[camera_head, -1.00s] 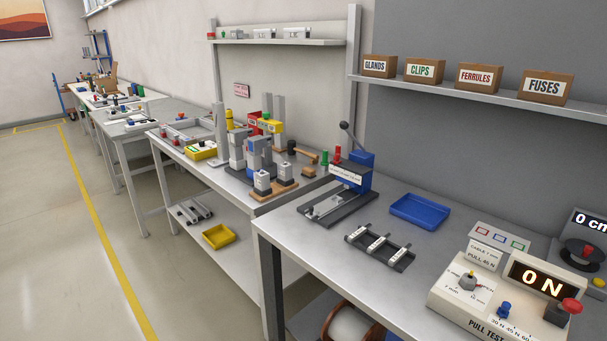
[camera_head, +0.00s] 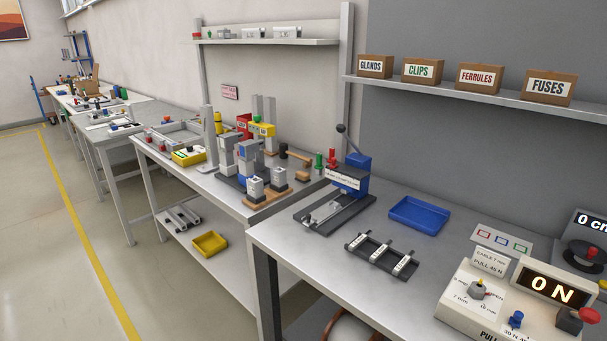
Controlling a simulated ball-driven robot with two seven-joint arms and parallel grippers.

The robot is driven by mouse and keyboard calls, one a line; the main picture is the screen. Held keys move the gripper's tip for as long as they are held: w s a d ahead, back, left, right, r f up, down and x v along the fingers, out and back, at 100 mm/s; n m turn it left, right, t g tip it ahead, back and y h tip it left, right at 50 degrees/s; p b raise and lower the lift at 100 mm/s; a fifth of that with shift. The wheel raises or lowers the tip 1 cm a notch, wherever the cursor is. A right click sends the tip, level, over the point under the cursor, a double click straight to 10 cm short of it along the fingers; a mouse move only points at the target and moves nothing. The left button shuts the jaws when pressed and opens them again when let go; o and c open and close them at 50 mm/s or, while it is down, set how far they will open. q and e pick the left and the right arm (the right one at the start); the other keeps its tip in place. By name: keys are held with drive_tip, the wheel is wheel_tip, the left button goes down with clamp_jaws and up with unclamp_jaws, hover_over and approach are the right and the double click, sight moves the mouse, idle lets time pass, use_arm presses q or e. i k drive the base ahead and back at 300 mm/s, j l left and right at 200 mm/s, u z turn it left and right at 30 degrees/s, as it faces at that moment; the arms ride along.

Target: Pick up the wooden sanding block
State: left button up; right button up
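I cannot clearly make out a wooden sanding block. On the middle bench (camera_head: 215,185), a small wooden piece (camera_head: 303,174) lies near a wooden-handled tool (camera_head: 297,157), but it is too small to identify. A wooden base (camera_head: 268,197) on the same bench carries grey blocks. Neither of my grippers is in view.
The near bench (camera_head: 340,290) holds a blue press (camera_head: 352,172), a black rack (camera_head: 382,254), a blue tray (camera_head: 419,215) and a pull tester (camera_head: 520,300). Labelled boxes stand on the shelf (camera_head: 450,91) above. Open floor (camera_head: 50,240) lies at the left.

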sight(302, 176)
drive_tip(key=i+j+z, duration=0.1)
drive_tip(key=i+j, duration=0.15)
drive_tip(key=i+j+z, duration=0.1)
drive_tip(key=i+j, duration=0.35)
drive_tip(key=j, duration=0.25)
drive_tip(key=i+j+z, duration=0.25)
drive_tip(key=i+j, duration=0.2)
drive_tip(key=j, duration=0.25)
drive_tip(key=i+j+z, duration=0.1)
drive_tip(key=j, duration=0.3)
drive_tip(key=i+j+z, duration=0.1)
drive_tip(key=i+j, duration=0.15)
drive_tip(key=j, duration=0.15)
